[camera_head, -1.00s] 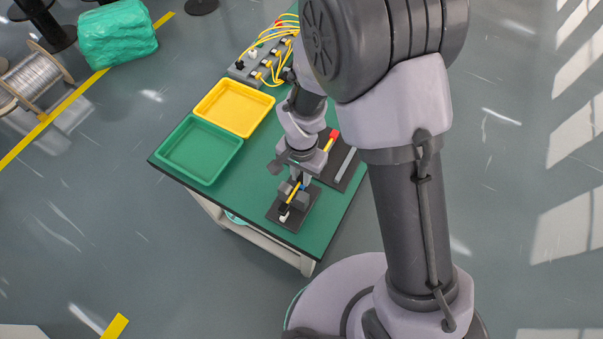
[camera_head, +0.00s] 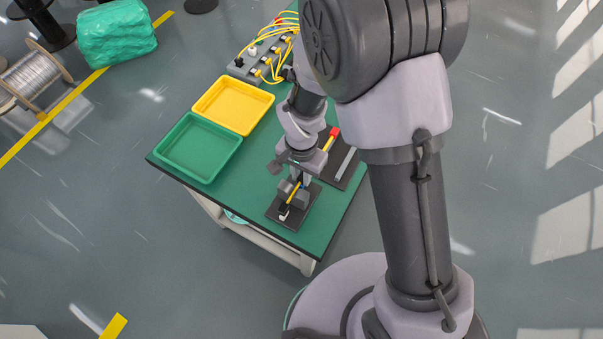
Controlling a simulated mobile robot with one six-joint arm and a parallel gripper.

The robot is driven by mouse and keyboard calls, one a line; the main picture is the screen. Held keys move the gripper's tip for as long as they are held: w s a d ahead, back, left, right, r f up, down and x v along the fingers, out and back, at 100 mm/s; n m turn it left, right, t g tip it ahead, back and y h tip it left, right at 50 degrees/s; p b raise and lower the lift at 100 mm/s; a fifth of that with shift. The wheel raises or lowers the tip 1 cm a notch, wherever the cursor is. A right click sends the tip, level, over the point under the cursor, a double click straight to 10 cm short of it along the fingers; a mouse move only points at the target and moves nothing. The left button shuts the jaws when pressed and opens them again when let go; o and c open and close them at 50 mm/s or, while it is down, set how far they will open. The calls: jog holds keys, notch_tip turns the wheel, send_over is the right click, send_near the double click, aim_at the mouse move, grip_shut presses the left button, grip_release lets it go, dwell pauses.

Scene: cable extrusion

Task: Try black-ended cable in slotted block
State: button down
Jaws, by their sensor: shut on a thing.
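The slotted block (camera_head: 301,200) is grey and stands on a small dark plate (camera_head: 278,214) near the front corner of the green table. My gripper (camera_head: 296,181) is right over the block, pointing down, shut on a yellow cable (camera_head: 294,190). The cable lies along the block's slot line, with a dark end and a small white piece (camera_head: 283,217) at its lower left. My gripper and the block hide part of the cable, so I cannot tell how deep it sits in the slot.
A green tray (camera_head: 183,160) and a yellow tray (camera_head: 232,106) are at the table's left. Behind the gripper is a dark board (camera_head: 340,165) with a red-ended yellow piece (camera_head: 333,134) and a grey bar. A grey connector rack (camera_head: 245,72) with yellow cables stands at the back.

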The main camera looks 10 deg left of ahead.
jog(key=shift+f+b, duration=0.75)
jog(key=shift+f, duration=0.05)
dwell(0.4)
jog(key=c, duration=1.2)
grip_release()
jog(key=shift+r, duration=0.15)
notch_tip(320, 180, up, 17)
jog(key=p, duration=0.6)
jog(key=d+r+t+y+b, duration=0.1)
jog(key=d+r+t+b, duration=0.1)
jog(key=d+r, duration=0.5)
jog(key=s+d+r+t+b, duration=0.1)
jog(key=s+d+r+t, duration=0.1)
jog(key=s, duration=0.3)
jog(key=s+d+r+t+y+b, duration=0.1)
jog(key=s+d+r, duration=0.4)
jog(key=s, duration=0.1)
jog(key=shift+d+r+t+b, duration=0.2)
jog(key=shift+d+t+b, duration=0.1)
jog(key=shift+t+b, duration=0.1)
